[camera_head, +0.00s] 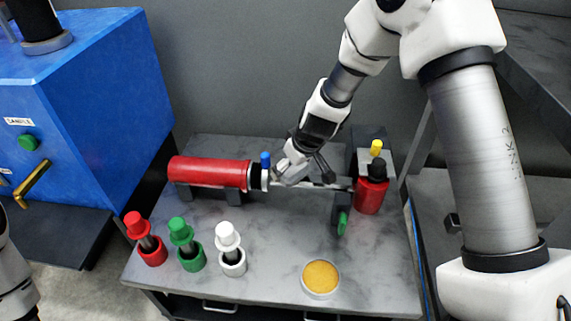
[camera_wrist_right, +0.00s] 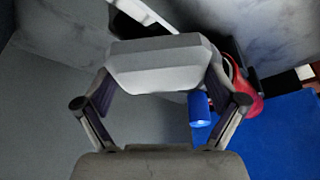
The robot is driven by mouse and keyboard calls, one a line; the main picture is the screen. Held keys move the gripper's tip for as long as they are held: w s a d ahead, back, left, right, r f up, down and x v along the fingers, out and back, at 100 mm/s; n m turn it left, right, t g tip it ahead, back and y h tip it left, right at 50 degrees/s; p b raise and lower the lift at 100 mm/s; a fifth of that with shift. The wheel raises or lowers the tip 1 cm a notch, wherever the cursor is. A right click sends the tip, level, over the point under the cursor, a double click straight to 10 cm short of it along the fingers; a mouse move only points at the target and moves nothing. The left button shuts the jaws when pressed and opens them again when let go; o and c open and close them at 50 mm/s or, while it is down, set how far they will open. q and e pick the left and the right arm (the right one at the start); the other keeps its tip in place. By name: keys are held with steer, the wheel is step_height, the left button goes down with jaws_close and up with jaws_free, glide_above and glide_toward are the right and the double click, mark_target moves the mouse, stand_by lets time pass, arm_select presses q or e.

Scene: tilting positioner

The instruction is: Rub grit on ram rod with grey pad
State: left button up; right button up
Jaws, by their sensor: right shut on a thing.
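The ram is a red cylinder (camera_head: 210,172) lying on a support at the back of the table. Its bright metal rod (camera_head: 328,185) sticks out to the right; part of the rod also shows in the right wrist view (camera_wrist_right: 140,10). My right gripper (camera_head: 285,175) is at the rod's left part, close to the cylinder's end. It is shut on the grey pad (camera_wrist_right: 160,65), a light grey block across its fingers in the wrist view. I cannot tell whether the pad touches the rod. The grit cannot be made out. My left gripper is out of view.
Red (camera_head: 152,252), green (camera_head: 190,256) and white (camera_head: 232,262) cups with matching knobs stand front left. A yellow-filled round dish (camera_head: 321,277) is at the front. A red bottle (camera_head: 371,193) stands right of the rod. A blue cabinet (camera_head: 110,110) is at left.

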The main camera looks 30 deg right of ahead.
mark_target(310, 169)
steer(key=shift+s+d+f, duration=0.1)
steer(key=shift+s+d, duration=0.15)
steer(key=shift+d, duration=0.25)
steer(key=shift+s+d+p, duration=0.35)
steer(key=shift+d+p, duration=0.2)
steer(key=shift+d, duration=0.1)
steer(key=shift+s+d+p, duration=0.35)
steer(key=shift+d+p, duration=0.2)
steer(key=shift+d, duration=0.05)
steer(key=shift+s+d+f, duration=0.2)
steer(key=shift+d, duration=0.15)
steer(key=d+p, duration=0.1)
steer(key=s+p, duration=0.1)
steer(key=p, duration=0.1)
steer(key=shift+s+d+r, duration=0.15)
steer(key=shift+s+d, duration=0.05)
steer(key=shift+d, duration=0.2)
steer(key=shift+s+d, duration=0.15)
steer(key=shift+d, duration=0.15)
steer(key=shift+s+d+f, duration=0.1)
steer(key=shift+d+f, duration=0.05)
steer(key=shift+f, duration=0.2)
step_height(310, 169, up, 6)
steer(key=p, duration=0.7)
